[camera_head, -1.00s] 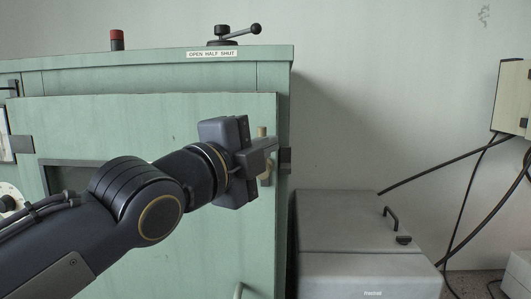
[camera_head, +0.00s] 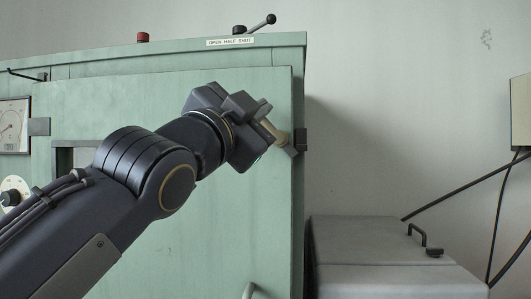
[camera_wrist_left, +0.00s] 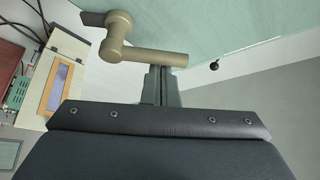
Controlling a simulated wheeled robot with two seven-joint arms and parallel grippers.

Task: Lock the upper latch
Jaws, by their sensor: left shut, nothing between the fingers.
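The upper latch (camera_head: 275,132) is a tan handle at the right edge of the green cabinet door (camera_head: 110,105). It lies tilted, sloping down to the right towards a dark bracket (camera_head: 301,139) on the cabinet edge; whether it is seated there I cannot tell. In the left wrist view the latch (camera_wrist_left: 155,57) shows a round pivot and a straight bar. My left gripper (camera_head: 250,108) is in front of it and hides part of it. Its shut, empty fingers (camera_wrist_left: 161,76) are right against or very near the bar; contact is unclear. My right gripper is not in view.
A labelled cabinet top (camera_head: 230,41) carries a black lever (camera_head: 258,23) and a red knob (camera_head: 143,37). A grey box (camera_head: 380,255) stands at the right, with cables and a wall box (camera_head: 520,112) beyond. Bare wall lies between them.

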